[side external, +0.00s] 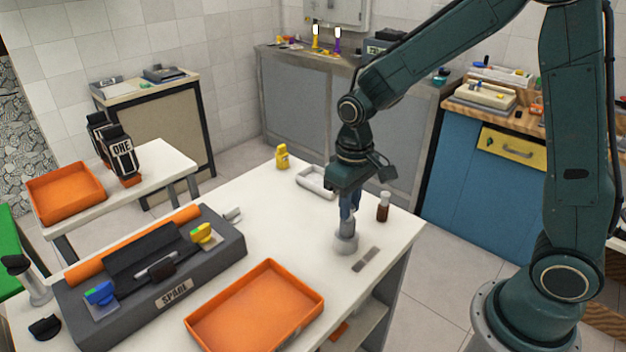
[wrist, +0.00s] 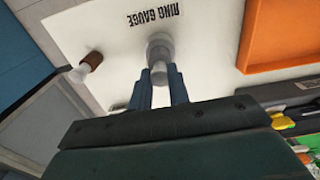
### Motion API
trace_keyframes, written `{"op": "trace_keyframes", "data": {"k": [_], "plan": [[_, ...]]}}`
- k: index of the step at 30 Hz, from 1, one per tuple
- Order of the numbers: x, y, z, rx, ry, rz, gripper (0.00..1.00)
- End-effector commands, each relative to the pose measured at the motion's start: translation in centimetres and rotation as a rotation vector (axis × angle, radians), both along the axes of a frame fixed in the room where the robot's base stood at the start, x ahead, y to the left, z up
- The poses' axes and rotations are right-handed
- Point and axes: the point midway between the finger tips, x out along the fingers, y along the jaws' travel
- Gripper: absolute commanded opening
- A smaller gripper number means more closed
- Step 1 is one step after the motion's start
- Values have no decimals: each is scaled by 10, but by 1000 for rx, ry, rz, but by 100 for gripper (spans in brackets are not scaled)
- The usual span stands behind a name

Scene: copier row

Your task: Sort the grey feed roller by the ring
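My gripper (side external: 348,214) points straight down over the white table. Its blue fingers show in the wrist view (wrist: 160,88), closed on the narrow upper part of the grey feed roller (wrist: 158,72). A pale grey ring gauge (side external: 345,244) sits directly under the fingers; its rounded rim shows in the wrist view (wrist: 160,42). The roller is upright and in line with the ring. I cannot tell how far its lower end is inside. The printed label "RING GAUGE" (wrist: 153,15) lies on the table beside it.
An orange tray (side external: 312,302) lies at the table's front. A brown bottle (side external: 383,208) stands close right of my gripper. A white tray (side external: 305,186) and yellow bottle (side external: 282,157) are behind. Another orange tray (side external: 42,208) is on the side table.

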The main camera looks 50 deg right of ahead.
Motion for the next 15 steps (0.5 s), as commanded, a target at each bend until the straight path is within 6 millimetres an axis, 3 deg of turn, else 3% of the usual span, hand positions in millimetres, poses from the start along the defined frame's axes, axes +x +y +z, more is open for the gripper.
{"op": "trace_keyframes", "data": {"k": [5, 11, 15], "plan": [[0, 0, 0, 0, 0, 0, 0], [0, 0, 10, 0, -2, 0, 0], [1, 0, 27, 0, -5, 0, 0]]}}
